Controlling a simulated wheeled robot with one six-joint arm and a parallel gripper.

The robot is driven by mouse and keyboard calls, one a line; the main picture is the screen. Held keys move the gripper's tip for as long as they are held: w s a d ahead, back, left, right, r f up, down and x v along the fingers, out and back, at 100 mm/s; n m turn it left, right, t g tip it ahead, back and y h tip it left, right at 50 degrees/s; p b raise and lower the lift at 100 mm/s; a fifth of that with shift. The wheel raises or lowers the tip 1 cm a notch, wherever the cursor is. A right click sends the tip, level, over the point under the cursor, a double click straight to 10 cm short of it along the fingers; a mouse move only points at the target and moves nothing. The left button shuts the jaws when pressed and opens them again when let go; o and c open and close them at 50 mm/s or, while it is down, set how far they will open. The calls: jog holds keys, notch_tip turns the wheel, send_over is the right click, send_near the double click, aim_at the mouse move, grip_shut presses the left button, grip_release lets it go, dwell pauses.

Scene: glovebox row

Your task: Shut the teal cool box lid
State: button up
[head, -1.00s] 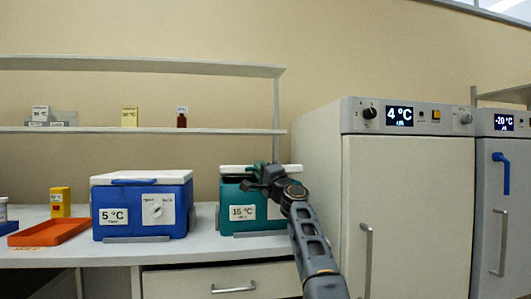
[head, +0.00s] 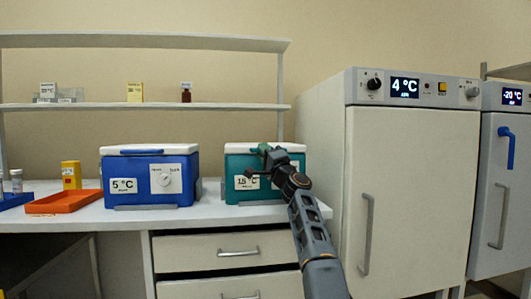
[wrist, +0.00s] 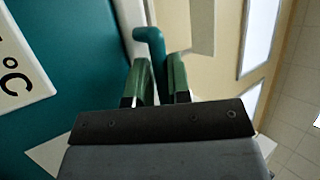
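The teal cool box (head: 235,180) stands on the bench at the right, with a 15 °C label on its front. Its white lid (head: 290,148) lies level along the top of the box; I cannot tell whether a thin gap remains. My gripper (head: 266,155) is at the lid's front edge and partly hides it. In the wrist view, the teal lid handle (wrist: 150,36) runs down between the two green fingers of my gripper (wrist: 164,68), which look closed on it. The teal box wall (wrist: 85,70) fills the left there.
A blue cool box (head: 150,190) with its lid down stands to the left. An orange tray (head: 65,203) and a yellow box (head: 71,174) are farther left. A tall 4 °C cabinet (head: 415,190) stands close on the right. A shelf (head: 140,106) runs above the bench.

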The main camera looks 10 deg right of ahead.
jog(key=shift+o, duration=0.4)
jog(key=shift+f, duration=0.1)
jog(key=b+v, duration=0.2)
jog(key=v, duration=0.5)
jog(key=shift+s, duration=0.2)
dwell(0.5)
